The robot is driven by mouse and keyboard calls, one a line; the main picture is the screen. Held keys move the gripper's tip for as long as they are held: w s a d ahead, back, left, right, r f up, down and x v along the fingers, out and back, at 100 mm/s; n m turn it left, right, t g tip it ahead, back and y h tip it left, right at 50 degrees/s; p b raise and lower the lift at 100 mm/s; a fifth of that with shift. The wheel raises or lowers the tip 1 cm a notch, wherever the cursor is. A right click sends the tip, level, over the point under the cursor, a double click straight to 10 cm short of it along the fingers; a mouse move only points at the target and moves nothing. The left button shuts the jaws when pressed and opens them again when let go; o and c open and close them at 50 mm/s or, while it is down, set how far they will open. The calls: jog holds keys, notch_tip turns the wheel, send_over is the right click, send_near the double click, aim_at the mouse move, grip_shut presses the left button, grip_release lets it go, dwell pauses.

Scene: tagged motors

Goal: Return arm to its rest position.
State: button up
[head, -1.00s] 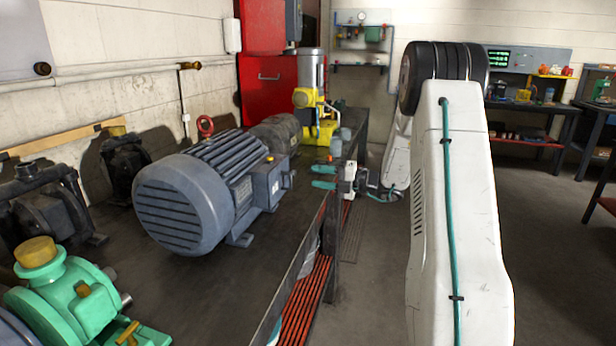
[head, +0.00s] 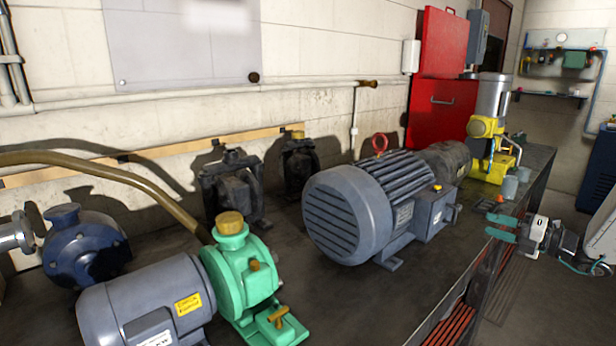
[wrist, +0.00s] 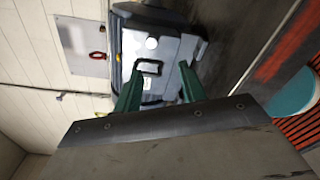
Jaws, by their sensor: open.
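My gripper (head: 501,228) is at the right of the head view, its two teal fingers apart and pointing left at the bench edge. In the wrist view the teal fingers (wrist: 158,92) are spread with nothing between them. Beyond them is the large grey-blue electric motor (head: 365,210), which stands on the bench to the left of my gripper. The motor also shows in the wrist view (wrist: 185,48), with a dark-framed plate on its side. A gap shows between fingertips and motor in the head view. Most of my arm is out of the head view.
The dark bench (head: 390,315) carries a green pump (head: 240,275) with a grey motor (head: 150,305), a blue pump (head: 85,245), black pumps (head: 232,188) and a yellow machine (head: 490,150). A red cabinet (head: 440,112) stands behind.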

jog(key=s+a+n+g, duration=1.1)
jog(key=s+a+n, duration=0.5)
jog(key=n, duration=0.4)
jog(key=s+a+r+n+h, duration=0.2)
jog(key=s+a+n+h, duration=0.1)
jog(key=s+n, duration=0.4)
jog(key=s+a+r+n+h, duration=0.3)
jog(key=s+a+n+h, duration=0.1)
jog(key=s+n, duration=0.3)
jog(key=s+a+r+n+g+h, duration=0.1)
jog(key=s+a+r+n+h, duration=0.2)
jog(key=s+n, duration=0.4)
jog(key=shift+s+a+h, duration=0.15)
jog(key=shift+a+h, duration=0.45)
jog(key=shift+a, duration=0.1)
